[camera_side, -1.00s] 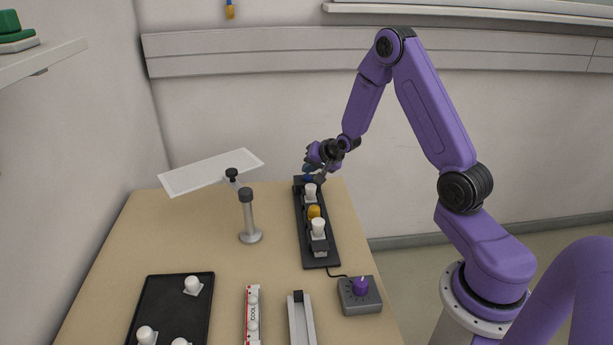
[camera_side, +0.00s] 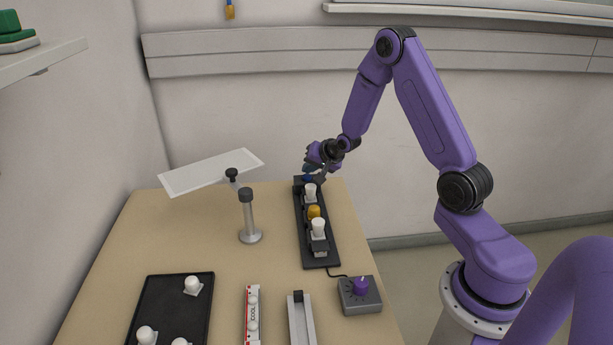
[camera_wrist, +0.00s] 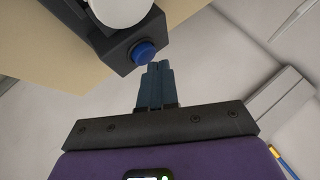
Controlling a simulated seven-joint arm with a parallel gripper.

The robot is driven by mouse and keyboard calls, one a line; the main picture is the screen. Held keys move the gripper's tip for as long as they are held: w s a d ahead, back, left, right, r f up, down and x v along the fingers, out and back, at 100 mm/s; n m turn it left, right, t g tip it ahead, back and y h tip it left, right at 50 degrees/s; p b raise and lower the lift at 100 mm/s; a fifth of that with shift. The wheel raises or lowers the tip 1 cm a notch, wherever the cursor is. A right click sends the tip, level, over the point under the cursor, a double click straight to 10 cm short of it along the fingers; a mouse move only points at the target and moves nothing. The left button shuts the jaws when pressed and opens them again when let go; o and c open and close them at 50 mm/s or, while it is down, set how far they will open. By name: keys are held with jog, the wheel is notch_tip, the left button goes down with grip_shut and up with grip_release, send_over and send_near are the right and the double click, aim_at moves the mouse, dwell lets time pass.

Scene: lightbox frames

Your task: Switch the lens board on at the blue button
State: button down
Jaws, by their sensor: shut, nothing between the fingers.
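The lens board (camera_side: 322,253) is a long dark strip at the back right of the table, with white knobs and an orange one on it. Its blue button (camera_wrist: 143,52) sits on the board's dark end block in the wrist view, and a bit of blue shows at the far end in the side view (camera_side: 308,178). My gripper (camera_wrist: 157,66) is shut and empty, with its fingertips just beside the button. In the side view my gripper (camera_side: 310,168) is at the board's far end. I cannot tell whether the fingertips touch the button.
A white panel on a stand (camera_side: 250,236) is left of the board. A grey box with a purple knob (camera_side: 360,287) is wired to its near end. A black tray (camera_side: 172,290), a strip marked COOL (camera_side: 253,315) and a grey rail (camera_side: 301,322) lie in front.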

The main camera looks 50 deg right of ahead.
aim_at(310, 177)
jog(key=shift+f, duration=0.1)
jog(key=shift+f, duration=0.35)
dwell(0.4)
jog(key=shift+r, duration=0.5)
jog(key=shift+r, duration=2.95)
